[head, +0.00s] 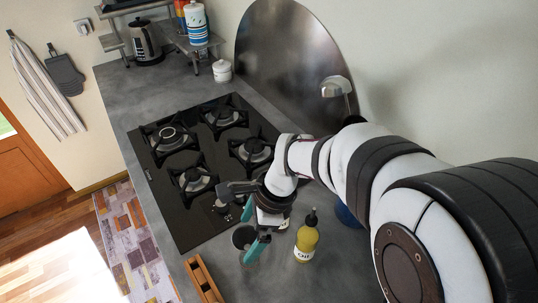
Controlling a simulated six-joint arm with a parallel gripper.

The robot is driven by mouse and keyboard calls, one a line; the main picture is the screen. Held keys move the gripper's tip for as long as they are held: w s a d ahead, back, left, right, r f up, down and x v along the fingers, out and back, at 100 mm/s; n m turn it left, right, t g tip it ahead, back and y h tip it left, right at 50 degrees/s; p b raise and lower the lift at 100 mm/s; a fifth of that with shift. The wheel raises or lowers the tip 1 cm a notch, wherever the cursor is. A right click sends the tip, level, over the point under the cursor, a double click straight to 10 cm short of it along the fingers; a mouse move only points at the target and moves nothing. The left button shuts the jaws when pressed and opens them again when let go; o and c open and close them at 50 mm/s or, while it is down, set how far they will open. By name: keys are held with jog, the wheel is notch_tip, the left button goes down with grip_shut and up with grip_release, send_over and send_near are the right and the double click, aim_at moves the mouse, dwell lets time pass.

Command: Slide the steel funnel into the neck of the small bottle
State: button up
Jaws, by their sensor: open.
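My gripper (252,230) is low over the counter, right of the hob's front corner, with its two teal fingers spread apart. A small round grey, metal-looking piece with a dark opening (242,238) shows beside and between the fingers; it may be the steel funnel, but its lower part is hidden. I cannot tell whether a finger touches it. A yellow bottle labelled as oil (306,242), with a dark narrow top, stands upright to the right of the fingers, apart from them. I cannot tell whether it is the small bottle meant.
A black gas hob (183,205) lies left of my gripper. A wooden rack (203,280) is at the counter's front edge. A blue object (346,216) is partly hidden by my arm. A kettle (146,43) and shelf stand far back. The counter right of the rack is bare.

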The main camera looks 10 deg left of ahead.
jog(key=v, duration=1.5)
jog(key=shift+r, duration=0.15)
jog(key=s+d+f+n, duration=0.3)
jog(key=s, duration=0.2)
jog(key=s+d+f+n+h, duration=0.1)
jog(key=s+d+f+n, duration=0.1)
jog(key=s, duration=0.4)
jog(key=s+d+f+n+t+h, duration=0.1)
jog(key=s+d+f+n, duration=0.2)
jog(key=s+d, duration=0.2)
jog(key=shift+s+d+f+n, duration=0.25)
jog(key=shift+d+f+n, duration=0.15)
jog(key=shift+d, duration=0.35)
